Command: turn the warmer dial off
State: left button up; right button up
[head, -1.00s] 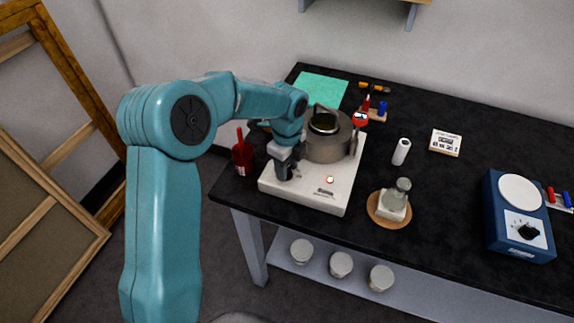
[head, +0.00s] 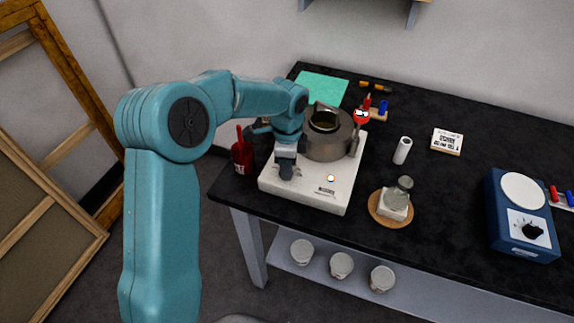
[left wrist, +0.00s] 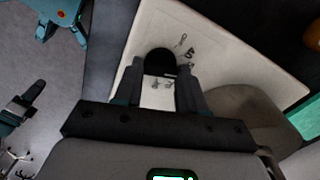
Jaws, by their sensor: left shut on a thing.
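The warmer (head: 303,197) is a pale, flat box at the front left of the black bench. An indicator lamp (head: 331,178) glows on its top. My left gripper (head: 286,174) points down at the left part of the warmer's top and covers the dial in the head view. In the left wrist view the dial (left wrist: 160,61) is a round black knob between the fingertips of my left gripper (left wrist: 163,75), which is shut on it. Small dark marks (left wrist: 187,50) are printed beside the dial. My right gripper cannot be made out.
A grey pot (head: 326,146) sits on the warmer behind my gripper. A red bottle (head: 242,158) stands close to its left. A glass vessel on a cork mat (head: 378,212) is to the right, with a blue device (head: 512,238) farther right.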

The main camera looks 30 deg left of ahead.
pick_arm(q)
jog(key=n, duration=0.3)
jog(key=n+b, duration=0.1)
jog(key=n, duration=0.2)
jog(key=shift+w+a+r+n, duration=0.1)
jog(key=shift+w+n, duration=0.05)
jog(key=shift+n, duration=0.15)
jog(key=n+b, duration=0.1)
jog(key=n, duration=0.4)
jog(key=shift+a+r, duration=0.1)
jog(key=shift+w+n, duration=0.1)
jog(key=shift+n, duration=0.3)
jog(key=o, duration=1.1)
jog(key=shift+c, duration=0.2)
notch_tip(320, 180, up, 16)
jog(key=p, duration=0.1)
jog(key=shift+r, duration=0.15)
jog(key=shift+s, duration=0.25)
